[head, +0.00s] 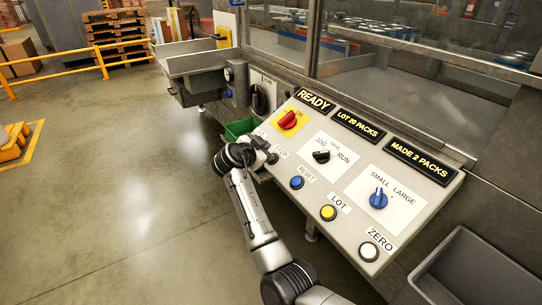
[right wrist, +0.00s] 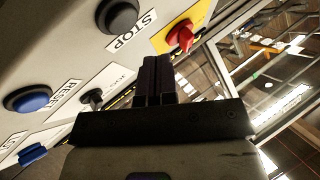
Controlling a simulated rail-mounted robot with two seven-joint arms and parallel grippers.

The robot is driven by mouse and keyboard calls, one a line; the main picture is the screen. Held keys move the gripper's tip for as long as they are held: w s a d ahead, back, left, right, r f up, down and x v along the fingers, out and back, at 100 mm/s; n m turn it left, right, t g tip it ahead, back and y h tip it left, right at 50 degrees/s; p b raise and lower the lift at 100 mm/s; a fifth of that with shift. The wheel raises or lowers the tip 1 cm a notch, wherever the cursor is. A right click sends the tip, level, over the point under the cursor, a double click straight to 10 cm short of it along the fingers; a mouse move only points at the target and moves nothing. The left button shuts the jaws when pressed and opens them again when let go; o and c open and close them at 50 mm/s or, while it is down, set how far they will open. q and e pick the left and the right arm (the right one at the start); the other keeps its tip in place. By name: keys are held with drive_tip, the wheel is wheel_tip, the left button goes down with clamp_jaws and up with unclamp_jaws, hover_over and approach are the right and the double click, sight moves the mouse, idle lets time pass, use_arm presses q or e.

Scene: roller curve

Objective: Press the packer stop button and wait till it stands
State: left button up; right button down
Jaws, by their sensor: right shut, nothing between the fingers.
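The black stop button (right wrist: 118,15) shows at the top of the right wrist view beside its STOP label (right wrist: 132,32). In the head view the STOP label (head: 281,152) is on the sloped control panel (head: 330,175), and the button is partly hidden by my wrist. My right gripper (right wrist: 158,62) is shut and empty, its dark fingertips in front of the panel between the STOP label and the red switch. In the head view my right gripper (head: 262,147) is at the panel's left edge. Whether it touches the panel cannot be told. My left gripper is not in view.
Nearby are a red switch (head: 289,120), a black JOG/RUN knob (head: 321,157), a blue reset button (head: 297,182), a yellow lot button (head: 328,213), a white zero button (head: 368,251) and a blue size knob (head: 378,199). Displays read READY, LOT 20 PACKS and MADE 2 PACKS.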

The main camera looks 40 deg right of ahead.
drive_tip(key=shift+w+a+r+p, duration=0.1)
drive_tip(key=shift+a+r+p, duration=0.2)
drive_tip(key=shift+r, duration=0.35)
drive_tip(key=shift+a+r+p, duration=0.2)
drive_tip(key=shift+a+r, duration=0.2)
drive_tip(key=shift+r, duration=0.2)
